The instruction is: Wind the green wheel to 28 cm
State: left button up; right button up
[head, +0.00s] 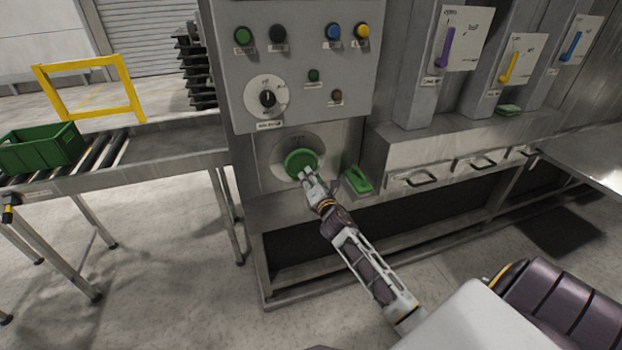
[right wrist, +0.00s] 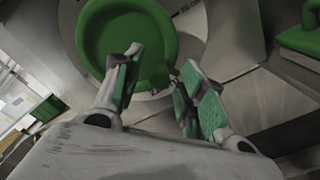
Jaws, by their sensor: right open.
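The green wheel (head: 300,162) sits on a pale round dial plate on the front of the machine, below the control panel. In the right wrist view the wheel (right wrist: 137,28) fills the upper left, with a small green knob (right wrist: 158,77) at its lower rim. My right gripper (head: 307,176) is at the lower edge of the wheel. Its fingers (right wrist: 158,88) are apart, one overlapping the wheel's lower rim, the other to the right of it. I cannot tell whether they touch it. The dial markings are too small to read. My left gripper is not in view.
The control panel (head: 318,70) with buttons and a rotary knob is above the wheel. A green handle (head: 358,179) juts out just right of the wheel. Drawers with handles (head: 413,179) are further right. A roller conveyor with a green crate (head: 40,150) stands left.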

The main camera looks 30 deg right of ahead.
aim_at(295, 176)
jog(key=shift+w, duration=0.15)
grip_shut()
dwell(0.4)
jog(key=shift+a+f+m, duration=0.2)
jog(key=shift+m, duration=0.3)
jog(key=shift+w+a+r+m, duration=0.15)
jog(key=shift+a+m, duration=0.5)
jog(key=shift+m, duration=1.2)
jog(key=shift+w+a+f+m, duration=0.15)
jog(key=shift+a+m, duration=0.55)
jog(key=shift+m, duration=1.1)
jog(key=shift+w+a+r+m, duration=0.15)
jog(key=shift+a+m, duration=0.5)
jog(key=shift+m, duration=1.2)
